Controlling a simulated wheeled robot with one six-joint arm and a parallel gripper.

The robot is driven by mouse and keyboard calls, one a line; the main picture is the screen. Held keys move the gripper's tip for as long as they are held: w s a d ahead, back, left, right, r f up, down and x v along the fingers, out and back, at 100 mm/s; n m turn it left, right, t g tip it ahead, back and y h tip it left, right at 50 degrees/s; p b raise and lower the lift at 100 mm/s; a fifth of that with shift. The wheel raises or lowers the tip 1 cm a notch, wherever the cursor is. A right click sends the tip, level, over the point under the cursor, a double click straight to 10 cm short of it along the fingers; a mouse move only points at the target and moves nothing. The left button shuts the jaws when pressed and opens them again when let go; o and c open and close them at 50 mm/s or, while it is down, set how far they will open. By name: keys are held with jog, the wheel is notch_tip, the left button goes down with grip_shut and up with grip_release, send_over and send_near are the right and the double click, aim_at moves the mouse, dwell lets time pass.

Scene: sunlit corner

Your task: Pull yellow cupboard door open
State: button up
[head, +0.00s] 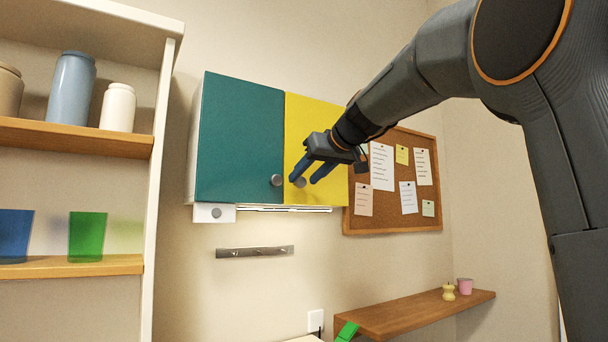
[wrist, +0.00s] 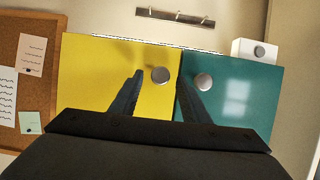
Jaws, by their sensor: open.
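The wall cupboard has a teal left door (head: 238,130) and a yellow right door (head: 305,120); both look closed. The yellow door's round grey knob (head: 300,182) is at its lower left, close to the teal door's knob (head: 277,180). My gripper (head: 306,175) is open in front of the yellow door, its blue fingers pointing at the knob. In the wrist view the picture is turned over: the yellow door (wrist: 100,85) is left, its knob (wrist: 160,75) lies between my fingertips (wrist: 158,78), and the teal knob (wrist: 203,81) is just outside the right finger. Contact cannot be told.
A cork board (head: 380,215) with pinned notes hangs right of the cupboard. A hook rail (head: 254,252) is below it. A shelf unit (head: 75,138) with jars and cups stands left. A low wooden shelf (head: 420,312) is at lower right.

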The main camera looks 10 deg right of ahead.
jog(key=shift+w+a+f, duration=0.15)
jog(key=shift+w+f, duration=0.1)
jog(key=shift+w, duration=0.35)
grip_shut()
